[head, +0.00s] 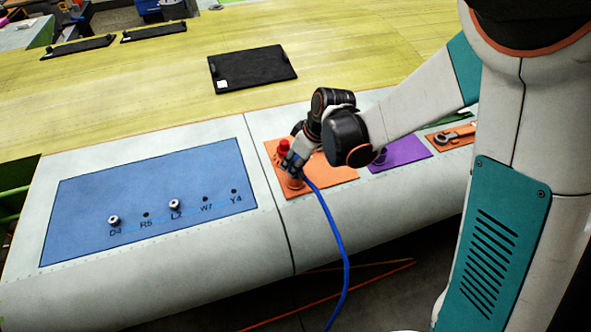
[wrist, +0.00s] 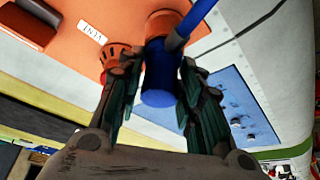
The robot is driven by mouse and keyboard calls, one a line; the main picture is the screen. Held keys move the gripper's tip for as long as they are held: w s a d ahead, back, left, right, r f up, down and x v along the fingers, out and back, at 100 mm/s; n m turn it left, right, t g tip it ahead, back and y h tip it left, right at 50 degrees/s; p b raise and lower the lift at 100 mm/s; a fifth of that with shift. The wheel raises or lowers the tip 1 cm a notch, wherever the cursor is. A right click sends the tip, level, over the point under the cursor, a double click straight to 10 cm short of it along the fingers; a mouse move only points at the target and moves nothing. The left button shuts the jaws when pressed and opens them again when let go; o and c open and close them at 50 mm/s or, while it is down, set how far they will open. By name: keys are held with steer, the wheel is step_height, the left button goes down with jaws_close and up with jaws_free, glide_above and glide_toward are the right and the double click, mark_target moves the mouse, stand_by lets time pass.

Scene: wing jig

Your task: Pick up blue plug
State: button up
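The blue plug (wrist: 160,82) stands in the orange socket (wrist: 165,24) on an orange panel in the wrist view. A blue cable (head: 335,235) runs from it and hangs down over the front edge in the head view. My gripper (wrist: 157,82) has one finger on each side of the plug. A narrow gap shows at the left finger; the right finger is very close to the plug, and contact there is unclear. In the head view my gripper (head: 291,163) hides most of the plug.
A red plug (head: 284,146) stands close beside my gripper on the orange panel (head: 335,174). A blue panel (head: 85,195) with labelled holes and two small metal fittings lies left. A purple panel (head: 407,152) lies right. A black plate (head: 252,68) lies behind on the yellow surface.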

steer(key=shift+r, duration=0.1)
stand_by(0.3)
step_height(320, 180, up, 23)
steer(key=p, duration=0.3)
steer(key=shift+p, duration=0.35)
stand_by(0.3)
